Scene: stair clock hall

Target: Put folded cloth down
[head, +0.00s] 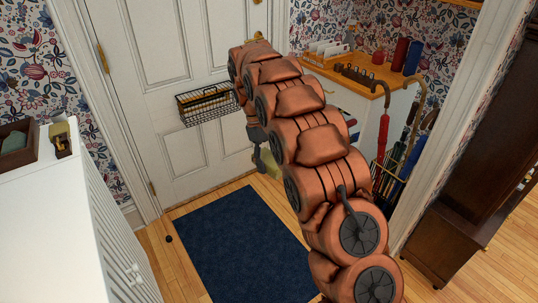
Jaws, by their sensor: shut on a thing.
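My gripper (258,158) hangs low in front of the white door, mostly hidden behind my copper-coloured arm. It is shut on a pale yellow-green thing, which looks like the folded cloth (272,165). Only a small part of the cloth shows beside the arm, so its full shape and the fingertips are hidden. The cloth appears in the air, above the far end of the blue mat.
A dark blue mat (235,245) lies on the wooden floor. A black wire basket (207,106) hangs on the door (150,45). A white cabinet (65,215) stands left. At right are a wooden-topped unit (350,75) and an umbrella stand (385,180).

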